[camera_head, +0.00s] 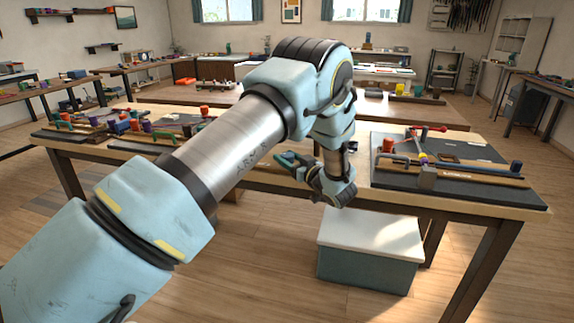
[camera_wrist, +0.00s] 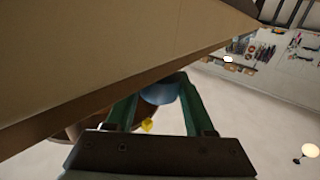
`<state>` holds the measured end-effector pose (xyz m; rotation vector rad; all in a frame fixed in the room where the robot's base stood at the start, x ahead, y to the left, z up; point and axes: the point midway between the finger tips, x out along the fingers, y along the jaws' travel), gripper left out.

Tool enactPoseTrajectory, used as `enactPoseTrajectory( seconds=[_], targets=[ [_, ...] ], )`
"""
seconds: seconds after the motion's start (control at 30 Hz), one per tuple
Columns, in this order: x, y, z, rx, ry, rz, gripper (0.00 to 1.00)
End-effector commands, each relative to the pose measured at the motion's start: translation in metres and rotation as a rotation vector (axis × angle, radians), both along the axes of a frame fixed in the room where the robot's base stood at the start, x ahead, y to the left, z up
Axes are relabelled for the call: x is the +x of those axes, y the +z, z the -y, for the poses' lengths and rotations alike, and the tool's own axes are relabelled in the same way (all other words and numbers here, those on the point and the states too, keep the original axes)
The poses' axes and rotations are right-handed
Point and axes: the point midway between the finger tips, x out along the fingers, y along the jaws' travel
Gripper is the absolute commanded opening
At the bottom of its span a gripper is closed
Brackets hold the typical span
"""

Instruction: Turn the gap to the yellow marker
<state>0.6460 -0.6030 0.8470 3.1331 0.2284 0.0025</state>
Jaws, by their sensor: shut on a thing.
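My gripper (camera_head: 289,160) is beside the front edge of the near table in the head view, its green fingers pointing left. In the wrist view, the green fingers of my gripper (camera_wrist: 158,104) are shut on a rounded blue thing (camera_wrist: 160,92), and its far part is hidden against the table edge. A small yellow piece (camera_wrist: 147,125) shows between the fingers, nearer the palm; I cannot tell whether it is the yellow marker. I cannot make out a gap in either view. The held thing is too small to tell in the head view.
The near table (camera_head: 468,204) has a dark mat (camera_head: 390,178) with tools and cords on the right, and several small coloured things on the left. A white-topped box (camera_head: 370,236) stands on the floor below the gripper. The table's wooden edge (camera_wrist: 90,112) is close to the fingers.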

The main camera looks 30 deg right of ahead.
Motion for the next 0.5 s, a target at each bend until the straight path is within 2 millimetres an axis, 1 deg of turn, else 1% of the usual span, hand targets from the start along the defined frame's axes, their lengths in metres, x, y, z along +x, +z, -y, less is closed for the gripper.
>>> enactPoseTrajectory(
  seconds=[0.27,0.3,0.5],
  targets=[
    [-0.0002,0.0007,0.0002,0.0,0.003,-0.002,0.0],
    [-0.0002,0.0007,0.0002,0.0,0.003,-0.002,0.57],
    [-0.0002,0.0005,0.0001,0.0,0.002,-0.002,0.79]
  ],
)
